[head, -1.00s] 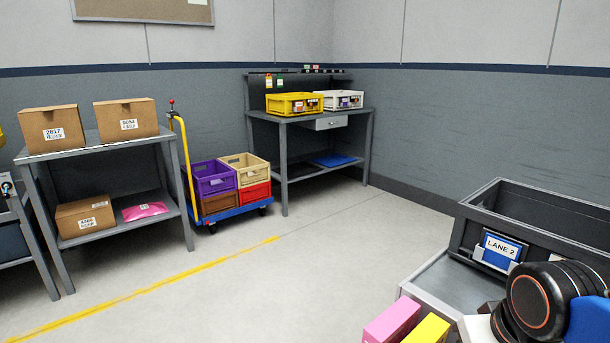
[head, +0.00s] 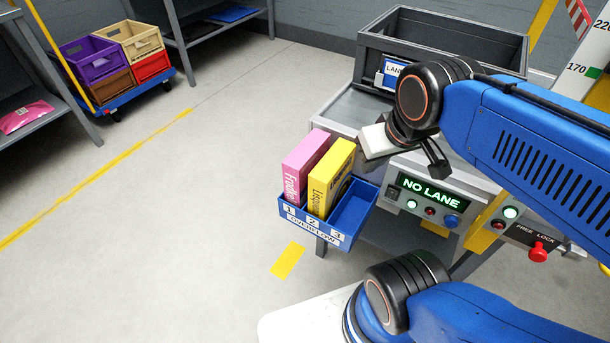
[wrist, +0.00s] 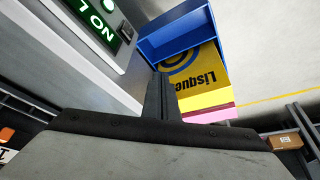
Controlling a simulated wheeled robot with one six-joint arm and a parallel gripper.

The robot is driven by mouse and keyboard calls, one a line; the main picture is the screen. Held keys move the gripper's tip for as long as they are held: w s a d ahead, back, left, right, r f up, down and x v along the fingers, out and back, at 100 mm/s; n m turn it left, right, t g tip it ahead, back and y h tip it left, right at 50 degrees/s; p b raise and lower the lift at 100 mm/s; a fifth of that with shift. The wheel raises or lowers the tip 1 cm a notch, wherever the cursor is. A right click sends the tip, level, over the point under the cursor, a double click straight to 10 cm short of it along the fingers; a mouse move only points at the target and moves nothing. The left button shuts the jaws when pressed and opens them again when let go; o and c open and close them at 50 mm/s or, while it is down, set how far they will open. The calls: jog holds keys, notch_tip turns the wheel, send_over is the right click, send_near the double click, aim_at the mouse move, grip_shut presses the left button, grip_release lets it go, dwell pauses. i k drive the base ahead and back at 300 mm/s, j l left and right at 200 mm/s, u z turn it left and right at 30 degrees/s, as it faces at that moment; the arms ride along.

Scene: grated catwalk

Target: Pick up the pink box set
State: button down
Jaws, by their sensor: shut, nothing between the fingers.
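The pink box (head: 303,165) stands upright in slot 1 of a blue overflow rack (head: 322,232). A yellow box (head: 331,178) stands beside it in slot 2; slot 3 looks empty. My gripper (head: 441,172) is shut and empty, to the right of the rack and in front of the station's panel. In the wrist view my shut fingers (wrist: 161,97) point toward the blue rack (wrist: 178,42). There the yellow box (wrist: 202,75) covers most of the pink box, which shows only as a strip (wrist: 212,114) behind it.
A panel (head: 429,197) reading NO LANE is right of the rack. A dark bin (head: 455,45) with a lane label sits on the station behind my gripper. A cart of crates (head: 117,58) is far left. Open floor lies left of the rack.

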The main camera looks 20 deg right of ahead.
aim_at(296, 168)
jog(key=k+z, duration=0.45)
jog(key=k, duration=0.5)
jog(key=i, duration=0.5)
